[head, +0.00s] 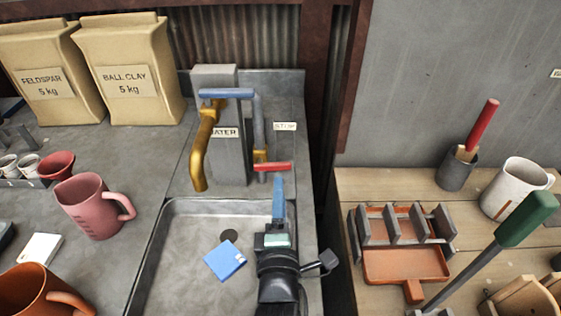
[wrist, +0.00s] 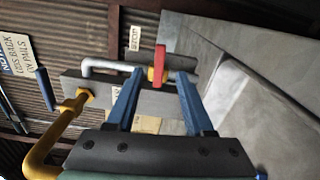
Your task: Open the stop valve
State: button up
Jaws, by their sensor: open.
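The stop valve's red lever handle (head: 272,167) sits on a small brass body (head: 260,156) at the lower end of a grey-blue pipe (head: 258,120). The handle lies crosswise to the pipe. A small label (head: 285,126) is on the wall panel beside it. My gripper (head: 278,178) is just below the handle in the head view, with its blue fingers pointing toward it. In the wrist view my open gripper (wrist: 158,74) has the red handle (wrist: 160,60) between and just beyond its fingertips. I cannot tell whether either finger touches it.
A brass spout (head: 203,150) and blue lever (head: 226,93) stand left of the valve at a grey post (head: 231,160). Below is a sink (head: 185,235) holding a blue sponge-like block (head: 225,260). A pink mug (head: 90,207) stands left; a wooden table (head: 375,185) is right.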

aim_at(281, 168)
jog(key=w, duration=0.9)
grip_shut()
dwell(1.3)
